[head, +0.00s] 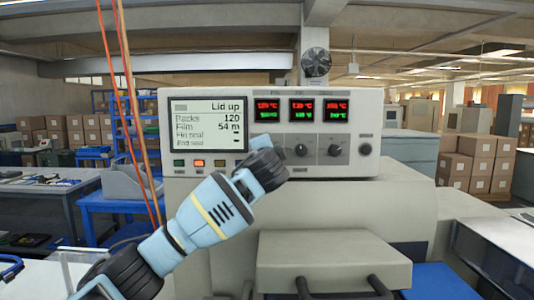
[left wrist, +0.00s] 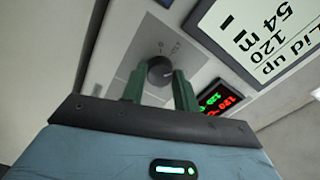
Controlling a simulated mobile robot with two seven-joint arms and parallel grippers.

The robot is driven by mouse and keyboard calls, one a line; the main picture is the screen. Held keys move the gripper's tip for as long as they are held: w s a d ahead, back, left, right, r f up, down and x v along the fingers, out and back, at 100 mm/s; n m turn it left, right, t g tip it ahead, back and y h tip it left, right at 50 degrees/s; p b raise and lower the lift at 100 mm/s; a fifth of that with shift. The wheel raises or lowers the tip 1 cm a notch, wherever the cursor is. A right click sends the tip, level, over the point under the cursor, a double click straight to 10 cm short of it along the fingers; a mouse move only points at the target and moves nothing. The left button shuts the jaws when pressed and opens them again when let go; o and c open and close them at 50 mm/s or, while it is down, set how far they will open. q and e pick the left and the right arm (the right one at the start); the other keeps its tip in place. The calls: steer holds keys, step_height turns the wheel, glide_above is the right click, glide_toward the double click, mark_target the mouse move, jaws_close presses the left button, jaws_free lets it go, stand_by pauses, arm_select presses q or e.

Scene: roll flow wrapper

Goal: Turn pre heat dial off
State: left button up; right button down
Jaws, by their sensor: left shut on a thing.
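The machine's control panel (head: 372,112) faces me with a row of dials under three temperature displays. My left gripper (head: 281,158) reaches the panel at the leftmost dial, which it hides in the head view. In the left wrist view, the dark round dial (left wrist: 160,71) sits between the two green fingers of my left gripper (left wrist: 160,84), which is shut on it. The dial's label is too small to read. A middle dial (head: 302,150) and a right dial (head: 334,150) are free. My right gripper is not in view.
The screen (head: 207,124) reads "Lid up", Packs 120, Film 54 m. Small buttons (head: 198,163) sit below it, and a black knob (head: 365,149) is at the panel's right. A lid with black handles (head: 335,260) is below. Orange cables (head: 127,100) hang at left.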

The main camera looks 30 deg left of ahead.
arm_select(q)
steer(key=shift+n, duration=6.9)
steer(key=o, duration=1)
steer(key=shift+c, duration=0.2)
